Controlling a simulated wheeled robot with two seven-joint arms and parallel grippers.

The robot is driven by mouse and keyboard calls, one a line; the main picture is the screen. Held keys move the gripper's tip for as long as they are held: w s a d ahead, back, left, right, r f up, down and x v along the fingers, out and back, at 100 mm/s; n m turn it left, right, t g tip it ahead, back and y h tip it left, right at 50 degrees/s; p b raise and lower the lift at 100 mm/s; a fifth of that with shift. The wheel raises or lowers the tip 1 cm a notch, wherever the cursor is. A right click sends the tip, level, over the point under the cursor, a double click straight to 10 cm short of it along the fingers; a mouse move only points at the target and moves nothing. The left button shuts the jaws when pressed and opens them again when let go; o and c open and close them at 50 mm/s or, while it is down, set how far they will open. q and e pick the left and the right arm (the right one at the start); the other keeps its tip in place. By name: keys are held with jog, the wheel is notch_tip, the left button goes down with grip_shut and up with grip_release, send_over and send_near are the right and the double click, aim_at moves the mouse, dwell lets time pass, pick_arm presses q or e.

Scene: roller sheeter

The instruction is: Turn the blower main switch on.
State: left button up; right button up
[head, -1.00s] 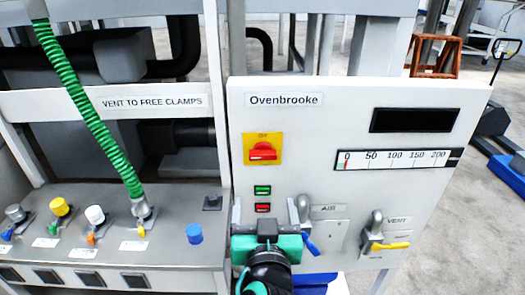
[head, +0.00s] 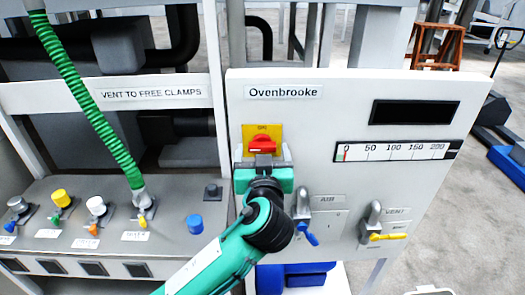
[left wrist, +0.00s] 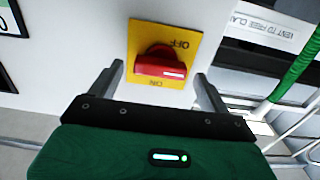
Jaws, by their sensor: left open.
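The switch is a red rotary knob (head: 261,144) on a yellow plate (head: 276,130), high on the left of the white panel under the Ovenbrooke label. The left wrist view is turned over and shows the red knob (left wrist: 158,66) with its handle lying crosswise between the ON and OFF marks on the yellow plate (left wrist: 190,45). My left gripper (head: 263,157) is open at the knob's lower side. In the left wrist view, the open fingers of my left gripper (left wrist: 159,72) stand on either side of the knob, with gaps visible. My right gripper is not in view.
The white panel (head: 330,105) also carries an AIR valve with a blue handle (head: 311,239) and a VENT valve with a yellow handle (head: 388,236). A scale (head: 395,151) and dark display (head: 415,113) are at right. A green coiled hose (head: 90,100) hangs at left.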

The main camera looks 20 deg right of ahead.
pick_arm(q)
jog(key=shift+w+d, duration=0.1)
jog(key=shift+w, duration=0.15)
jog(key=c, duration=1)
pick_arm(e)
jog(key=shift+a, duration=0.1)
